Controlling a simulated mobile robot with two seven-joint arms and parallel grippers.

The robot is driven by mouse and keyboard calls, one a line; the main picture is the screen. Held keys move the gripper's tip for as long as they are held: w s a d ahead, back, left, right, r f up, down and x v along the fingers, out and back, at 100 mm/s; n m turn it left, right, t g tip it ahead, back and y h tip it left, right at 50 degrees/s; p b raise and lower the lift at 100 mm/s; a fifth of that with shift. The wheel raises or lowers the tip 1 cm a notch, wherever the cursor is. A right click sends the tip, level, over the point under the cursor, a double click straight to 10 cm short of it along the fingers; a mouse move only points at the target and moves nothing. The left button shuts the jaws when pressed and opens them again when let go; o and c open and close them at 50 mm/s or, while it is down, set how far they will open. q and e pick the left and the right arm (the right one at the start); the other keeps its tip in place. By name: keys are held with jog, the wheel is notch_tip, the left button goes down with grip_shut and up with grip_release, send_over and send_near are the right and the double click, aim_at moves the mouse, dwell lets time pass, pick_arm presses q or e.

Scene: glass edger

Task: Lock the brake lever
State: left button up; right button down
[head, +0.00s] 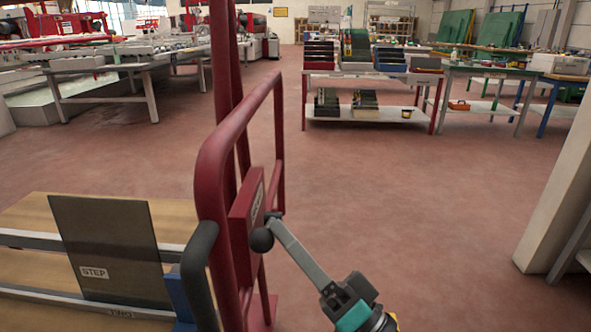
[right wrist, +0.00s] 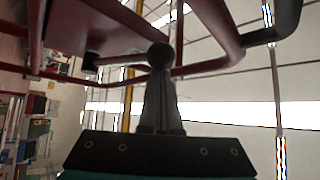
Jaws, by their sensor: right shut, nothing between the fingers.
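The brake lever ends in a dark round ball knob (head: 262,240), beside a red plate (head: 250,215) with a small label on the red cart frame. My right gripper (head: 277,226) comes in from the lower right, its long grey fingers shut and empty, with the tips at or close to the knob. In the right wrist view the knob (right wrist: 160,55) sits just beyond the closed fingertips (right wrist: 158,82); I cannot tell whether they touch. The lever's arm is mostly hidden in the head view. My left gripper is not in view.
The red tubular frame (head: 210,165) and a black handle grip (head: 198,262) stand close left of my right gripper. A dark panel marked STEP (head: 110,250) stands on the wooden cart bed. Floor to the right is clear up to a pale pillar (head: 553,190).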

jog(key=shift+s+f, duration=0.25)
jog(key=shift+f, duration=0.5)
